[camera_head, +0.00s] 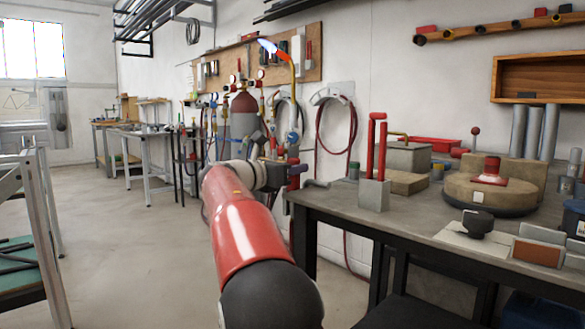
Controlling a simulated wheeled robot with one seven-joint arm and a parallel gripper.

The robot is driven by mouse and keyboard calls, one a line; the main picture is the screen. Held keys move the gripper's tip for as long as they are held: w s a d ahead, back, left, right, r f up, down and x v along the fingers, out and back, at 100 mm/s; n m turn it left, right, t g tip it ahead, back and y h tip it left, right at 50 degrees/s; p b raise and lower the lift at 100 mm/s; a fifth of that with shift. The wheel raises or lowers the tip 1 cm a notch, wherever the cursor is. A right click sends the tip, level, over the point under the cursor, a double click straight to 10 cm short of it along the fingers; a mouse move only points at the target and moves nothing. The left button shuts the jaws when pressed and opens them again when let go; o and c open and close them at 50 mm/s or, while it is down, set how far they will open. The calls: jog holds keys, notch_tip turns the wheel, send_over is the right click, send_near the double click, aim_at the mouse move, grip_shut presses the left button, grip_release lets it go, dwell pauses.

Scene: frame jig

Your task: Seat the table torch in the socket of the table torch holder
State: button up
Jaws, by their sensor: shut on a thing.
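The table torch (292,78) has a thin orange-yellow neck that bends to the upper left. A blue and white flame shape shows at its tip. My gripper (287,160) is shut on the torch's lower part and holds it roughly upright, left of the bench's back left corner. The gripper's fingers are small and partly hidden by my wrist. A grey block with two red uprights (374,195) stands on the bench to the right, apart from the torch; it looks like the table torch holder. Its socket cannot be made out.
The grey bench (335,205) also carries a round brown stand (490,192), a black knob-like piece (477,222) and several small blocks. Hoses and a gas cylinder (243,120) stand behind my gripper at the wall. Open floor lies to the left.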

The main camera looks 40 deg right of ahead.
jog(key=shift+f+b, duration=0.3)
jog(key=shift+f, duration=0.25)
dwell(0.9)
jog(key=o, duration=1.1)
jog(key=shift+o, duration=0.2)
jog(key=shift+f, duration=0.15)
jog(key=a, duration=0.8)
jog(key=shift+s, duration=0.35)
